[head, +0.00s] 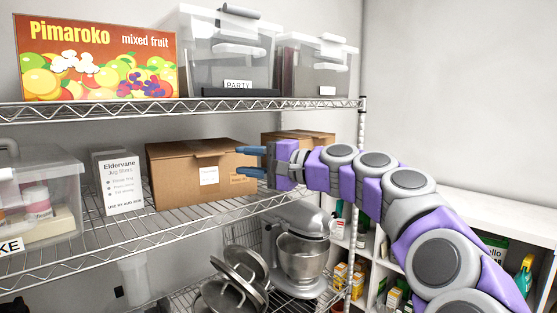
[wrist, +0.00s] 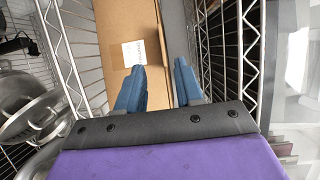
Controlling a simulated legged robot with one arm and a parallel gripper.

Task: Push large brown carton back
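The large brown carton (head: 185,180) sits on the middle wire shelf, with a white label on its front face. It also shows in the wrist view (wrist: 117,38), at the top centre. My gripper (head: 243,161) has two blue fingers, spread apart with nothing between them. In the head view the fingertips are at the carton's right end, overlapping its edge. In the wrist view my gripper (wrist: 158,84) has its left finger over the carton's near edge and its right finger beside the carton. I cannot tell whether they touch.
A white Eldervane box (head: 119,183) stands left of the carton, and a clear bin (head: 42,190) further left. Another brown carton (head: 318,137) is behind my gripper. The upper shelf (head: 190,110) runs above. A stand mixer (head: 300,245) and pots are below.

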